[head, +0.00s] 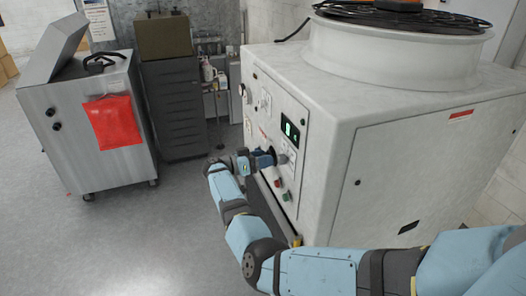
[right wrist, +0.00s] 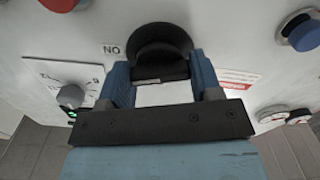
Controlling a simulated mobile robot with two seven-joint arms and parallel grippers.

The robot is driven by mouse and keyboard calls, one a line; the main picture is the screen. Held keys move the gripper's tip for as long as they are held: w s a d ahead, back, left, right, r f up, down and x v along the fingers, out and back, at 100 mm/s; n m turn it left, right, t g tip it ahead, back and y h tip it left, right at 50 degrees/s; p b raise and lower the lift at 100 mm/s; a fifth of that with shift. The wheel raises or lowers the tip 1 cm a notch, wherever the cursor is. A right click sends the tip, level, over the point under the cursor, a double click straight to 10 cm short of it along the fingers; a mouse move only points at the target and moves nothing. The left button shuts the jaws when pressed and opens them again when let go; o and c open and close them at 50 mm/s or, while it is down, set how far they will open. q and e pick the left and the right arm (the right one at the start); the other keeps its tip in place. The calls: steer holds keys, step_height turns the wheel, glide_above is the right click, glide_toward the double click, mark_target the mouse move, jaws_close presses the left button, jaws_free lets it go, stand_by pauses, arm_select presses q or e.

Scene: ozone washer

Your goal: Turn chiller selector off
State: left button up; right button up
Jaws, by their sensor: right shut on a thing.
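The chiller is the large white cabinet (head: 345,90) on the right of the head view, with a control panel on its left face. The selector is a round black knob (right wrist: 155,42) on that white panel in the right wrist view, with an upside-down ON label to its left. My right gripper (right wrist: 160,80) has its two blue fingers on either side of the knob's handle and is shut on it. In the head view the right gripper (head: 268,158) is at the panel and hides most of the knob. My left gripper is not in view.
The panel bears a green-lit display (head: 290,130), a red button (head: 277,183) and a grey dial (right wrist: 71,96). A blue button (right wrist: 305,35) sits right of the knob.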

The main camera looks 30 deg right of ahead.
arm_select(q)
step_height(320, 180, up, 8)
steer(key=p, duration=0.7)
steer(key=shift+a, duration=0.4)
arm_select(e)
steer(key=n, duration=1.4)
steer(key=o, duration=0.9)
